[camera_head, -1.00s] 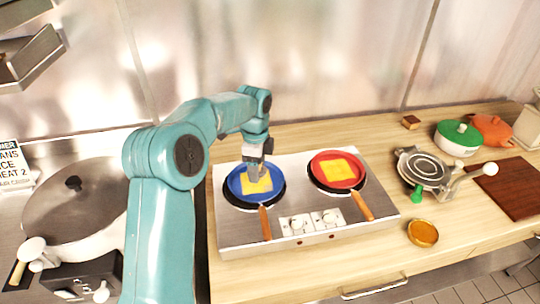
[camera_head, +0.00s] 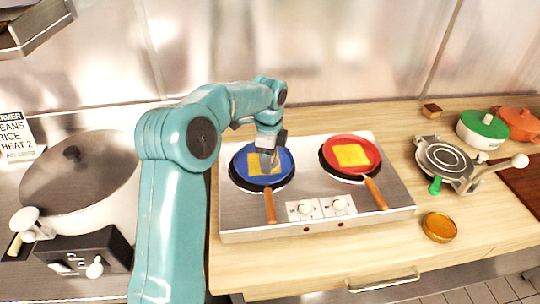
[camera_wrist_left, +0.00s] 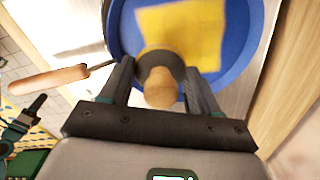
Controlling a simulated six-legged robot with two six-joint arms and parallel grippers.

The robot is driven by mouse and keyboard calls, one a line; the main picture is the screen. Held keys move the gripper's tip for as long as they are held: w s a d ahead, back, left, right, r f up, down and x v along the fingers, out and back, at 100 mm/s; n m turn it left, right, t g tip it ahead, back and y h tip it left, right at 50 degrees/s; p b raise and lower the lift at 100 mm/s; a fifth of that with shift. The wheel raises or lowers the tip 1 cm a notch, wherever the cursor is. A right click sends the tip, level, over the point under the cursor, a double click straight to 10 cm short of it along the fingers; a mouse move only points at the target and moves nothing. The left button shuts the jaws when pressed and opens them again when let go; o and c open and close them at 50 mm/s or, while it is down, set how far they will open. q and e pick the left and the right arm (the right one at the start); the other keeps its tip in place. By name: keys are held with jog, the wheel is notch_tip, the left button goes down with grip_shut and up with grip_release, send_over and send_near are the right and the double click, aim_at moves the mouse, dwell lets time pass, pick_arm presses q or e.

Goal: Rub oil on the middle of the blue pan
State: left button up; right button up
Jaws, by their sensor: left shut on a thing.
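The blue pan (camera_head: 284,172) sits on the left burner of the steel stove, its wooden handle toward the front. A yellow square (camera_head: 255,168) lies in its middle. My left gripper (camera_head: 268,160) is over the pan. In the left wrist view my left gripper (camera_wrist_left: 160,88) is shut on a wooden-knobbed oil rubber (camera_wrist_left: 160,86) with a dark round base, held over the edge of the yellow square (camera_wrist_left: 185,30) in the blue pan (camera_wrist_left: 250,35). Whether its underside touches the pan is hidden. My right gripper is not in view.
A red pan (camera_head: 372,150) with a yellow square is on the right burner. An amber dish (camera_head: 439,227) sits on the counter at the front right. A round iron (camera_head: 445,158), a green-lidded pot (camera_head: 484,130) and a large lidded pot (camera_head: 75,185) stand around.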

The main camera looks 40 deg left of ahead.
pick_arm(q)
jog(key=shift+s, duration=0.15)
jog(key=shift+w+a+f, duration=0.1)
jog(key=shift+w+f, duration=0.1)
jog(key=shift+w, duration=0.1)
jog(key=shift+s+r, duration=0.2)
jog(key=shift+w+f, duration=0.2)
jog(key=shift+f, duration=0.2)
jog(key=shift+s, duration=0.15)
jog(key=shift+f, duration=0.1)
jog(key=shift+f+b, duration=0.15)
jog(key=shift+b, duration=0.15)
jog(key=shift+f, duration=0.2)
